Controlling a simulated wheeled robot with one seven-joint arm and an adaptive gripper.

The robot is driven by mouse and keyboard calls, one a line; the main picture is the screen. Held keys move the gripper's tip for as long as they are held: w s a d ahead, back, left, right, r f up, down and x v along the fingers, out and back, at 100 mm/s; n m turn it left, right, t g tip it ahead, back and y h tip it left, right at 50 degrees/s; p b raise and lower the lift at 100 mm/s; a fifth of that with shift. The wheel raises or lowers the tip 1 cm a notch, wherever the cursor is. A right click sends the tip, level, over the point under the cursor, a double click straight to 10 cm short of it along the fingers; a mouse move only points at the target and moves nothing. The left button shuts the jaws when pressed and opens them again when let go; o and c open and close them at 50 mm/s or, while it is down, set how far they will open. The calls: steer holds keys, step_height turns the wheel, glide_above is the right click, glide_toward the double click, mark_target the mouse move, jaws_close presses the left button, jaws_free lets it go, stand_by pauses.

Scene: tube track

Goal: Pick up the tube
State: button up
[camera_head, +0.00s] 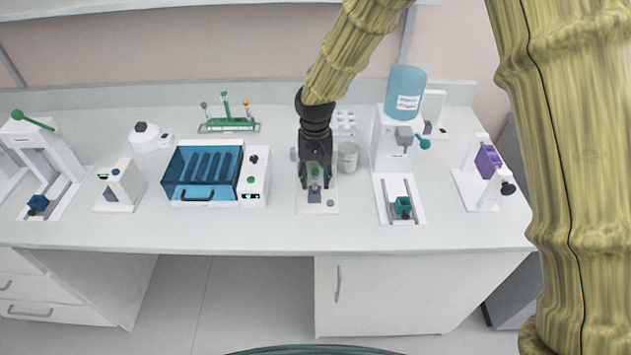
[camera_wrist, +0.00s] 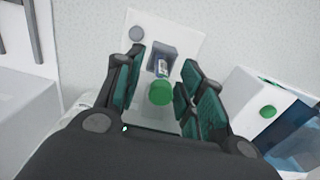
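A tube with a green cap (camera_wrist: 160,93) and a blue-and-white label stands in a grey socket on a small white base (camera_wrist: 185,32) in the wrist view. In the head view the same tube (camera_head: 315,171) shows small at the front of the bench, with its white base (camera_head: 328,207) below. My gripper (camera_head: 315,182) points down over the tube. Its dark fingers with green pads are on both sides of the cap in the wrist view (camera_wrist: 164,72). They are spread, with visible gaps to the tube. The tube's lower end is hidden in the socket.
A blue-lidded box device (camera_head: 203,172) stands left of the base. A dispenser with a blue bottle (camera_head: 405,92) stands to the right. A grey cup (camera_head: 348,157) is close behind on the right. A green rack (camera_head: 229,125) is farther back. The bench front (camera_head: 265,225) is clear.

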steer(key=shift+f, duration=1.1)
jaws_close()
steer(key=shift+r, duration=0.1)
step_height(320, 180, up, 18)
steer(key=b, duration=0.5)
